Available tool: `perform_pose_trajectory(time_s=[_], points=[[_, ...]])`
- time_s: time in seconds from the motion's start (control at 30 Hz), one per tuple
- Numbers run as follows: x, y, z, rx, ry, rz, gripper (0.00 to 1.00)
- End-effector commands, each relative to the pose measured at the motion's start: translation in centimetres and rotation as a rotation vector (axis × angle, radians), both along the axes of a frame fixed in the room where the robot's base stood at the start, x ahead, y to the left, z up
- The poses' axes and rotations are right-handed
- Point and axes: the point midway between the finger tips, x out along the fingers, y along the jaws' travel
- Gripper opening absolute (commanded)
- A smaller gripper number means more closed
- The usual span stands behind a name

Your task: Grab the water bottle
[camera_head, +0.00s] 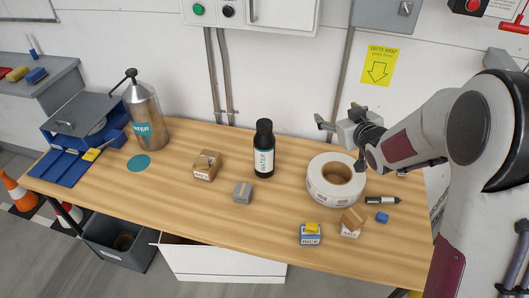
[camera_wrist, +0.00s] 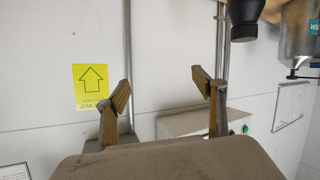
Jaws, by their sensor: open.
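A black water bottle (camera_head: 264,150) with a white label reading WATER stands upright near the middle of the wooden table. Its dark cap end (camera_wrist: 246,12) shows at the top edge of the wrist view, outside the fingers. My gripper (camera_head: 338,118) is above the back of the table, to the right of the bottle and apart from it. In the wrist view my gripper (camera_wrist: 160,88) is open, with only wall between its fingers. A larger metal pump container (camera_head: 145,112), also labelled WATER, stands at the left; part of it shows in the wrist view (camera_wrist: 300,35).
A white tape roll (camera_head: 316,184) lies right of the bottle, below my gripper. Small boxes (camera_head: 205,165) (camera_head: 242,192) sit left and front of the bottle. More boxes (camera_head: 311,234) and a marker (camera_head: 382,200) lie front right. The wall (camera_head: 300,70) is close behind.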

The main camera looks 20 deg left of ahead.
Motion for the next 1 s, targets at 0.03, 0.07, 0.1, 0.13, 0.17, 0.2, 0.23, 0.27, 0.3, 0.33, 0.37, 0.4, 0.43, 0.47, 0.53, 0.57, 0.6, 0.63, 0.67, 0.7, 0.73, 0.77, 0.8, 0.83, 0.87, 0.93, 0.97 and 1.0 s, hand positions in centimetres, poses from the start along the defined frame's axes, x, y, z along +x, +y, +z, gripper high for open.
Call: perform_pose_trajectory(time_s=[0.03,0.07,0.1,0.13,0.17,0.2,0.23,0.27,0.3,0.33,0.37,0.4,0.43,0.47,0.53,0.57,0.6,0.63,0.67,0.7,0.73,0.77,0.8,0.83,0.87,0.93,0.97,1.0], points=[[0.3,0.8,-0.9,0.009,-0.006,0.020,0.69],[0.5,1.2,-1.4,0.015,-0.011,0.034,0.69],[0.7,1.9,-1.9,0.025,-0.020,0.050,0.69],[0.9,2.3,-2.3,0.032,-0.027,0.063,0.69],[1.0,2.8,-2.7,0.039,-0.033,0.075,0.69],[1.2,3.4,-3.3,0.049,-0.040,0.093,0.69],[1.3,3.8,-3.8,0.056,-0.045,0.104,0.69],[1.3,4.3,-4.1,0.065,-0.053,0.117,0.69],[1.4,4.9,-4.7,0.076,-0.061,0.133,0.69],[1.5,5.3,-5.2,0.084,-0.065,0.147,0.69],[1.5,5.7,-5.6,0.092,-0.071,0.159,0.69],[1.5,6.3,-6.2,0.105,-0.078,0.176,0.69],[1.5,6.7,-6.6,0.115,-0.083,0.188,0.69],[1.5,7.1,-7.1,0.124,-0.088,0.200,0.69],[1.3,8.1,-8.1,0.147,-0.099,0.229,0.69],[1.2,8.5,-8.6,0.158,-0.103,0.242,0.69],[1.1,9.1,-9.2,0.172,-0.109,0.259,0.69],[0.9,9.5,-9.6,0.182,-0.114,0.271,0.69],[0.8,9.9,-10.1,0.194,-0.117,0.283,0.69],[0.6,10.4,-10.6,0.209,-0.122,0.299,0.69],[0.4,10.8,-11.1,0.220,-0.126,0.310,0.69],[0.2,11.1,-11.5,0.232,-0.131,0.323,0.69],[-0.1,11.6,-12.1,0.248,-0.135,0.339,0.69],[-0.3,11.9,-12.6,0.261,-0.137,0.349,0.69],[-0.5,12.3,-13.0,0.272,-0.141,0.361,0.69],[-1.1,13.0,-14.0,0.301,-0.149,0.387,0.69],[-1.3,13.2,-14.4,0.313,-0.151,0.396,0.69],[-1.7,13.5,-14.9,0.328,-0.156,0.408,0.69]])
